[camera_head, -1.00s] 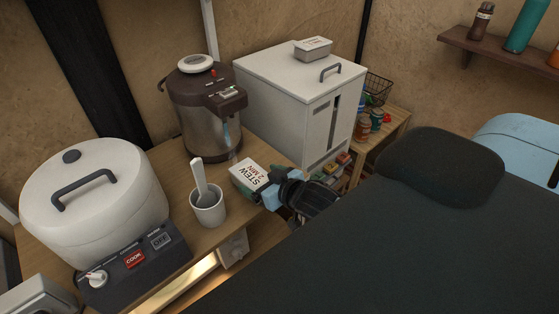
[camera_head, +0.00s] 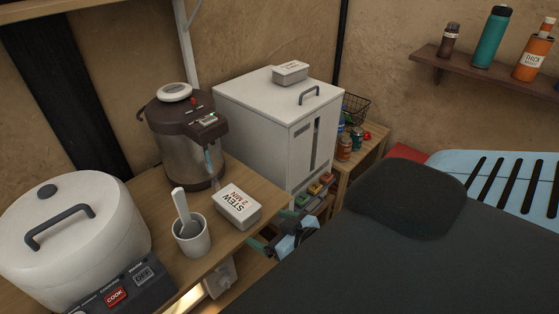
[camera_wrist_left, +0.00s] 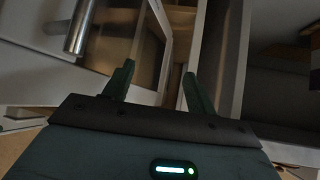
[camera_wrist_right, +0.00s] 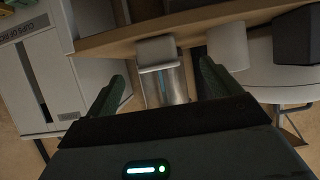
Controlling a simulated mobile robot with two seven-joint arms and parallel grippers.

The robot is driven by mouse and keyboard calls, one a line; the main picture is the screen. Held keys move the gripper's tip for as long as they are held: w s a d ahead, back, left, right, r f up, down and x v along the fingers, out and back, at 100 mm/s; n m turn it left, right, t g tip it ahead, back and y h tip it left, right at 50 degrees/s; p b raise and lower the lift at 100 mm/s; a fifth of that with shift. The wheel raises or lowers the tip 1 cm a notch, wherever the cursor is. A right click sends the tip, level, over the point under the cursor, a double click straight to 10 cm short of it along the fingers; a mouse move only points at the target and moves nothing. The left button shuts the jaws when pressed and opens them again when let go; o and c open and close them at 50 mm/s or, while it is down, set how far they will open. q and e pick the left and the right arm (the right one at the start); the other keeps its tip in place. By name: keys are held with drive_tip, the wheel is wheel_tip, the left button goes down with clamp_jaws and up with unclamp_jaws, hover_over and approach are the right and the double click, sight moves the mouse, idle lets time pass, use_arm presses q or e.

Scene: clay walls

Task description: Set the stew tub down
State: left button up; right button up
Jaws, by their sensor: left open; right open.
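The stew tub (camera_head: 238,206) is a pale box with a white lid marked "STEW 2 MIN". It rests flat on the wooden counter (camera_head: 262,192) near the front edge, right of the cup. My right gripper (camera_head: 275,240) is open and empty, apart from the tub, just off the counter's front edge. In the right wrist view the tub (camera_wrist_right: 157,52) appears ahead of the spread fingers. My left gripper (camera_wrist_left: 158,72) is open and empty in its wrist view; it does not show in the head view.
A white cup (camera_head: 191,238) with a spoon handle stands left of the tub. A water dispenser (camera_head: 188,140) stands behind, a cooker (camera_head: 75,240) at left and a white cabinet (camera_head: 268,135) at right. A dark seat back (camera_head: 410,200) fills the right foreground.

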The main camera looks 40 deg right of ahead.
drive_tip(key=s+a+f+g, duration=0.1)
drive_tip(key=s+a+f, duration=0.2)
drive_tip(key=s+f, duration=0.2)
drive_tip(key=s+a+f+g, duration=0.1)
drive_tip(key=s+a+f, duration=0.2)
drive_tip(key=s+f, duration=0.2)
drive_tip(key=s+a+f+n+g, duration=0.1)
drive_tip(key=s+a+f, duration=0.2)
drive_tip(key=f, duration=0.7)
drive_tip(key=shift+s+a+g+y, duration=0.15)
drive_tip(key=shift+s+g+y, duration=0.2)
drive_tip(key=shift+s, duration=0.75)
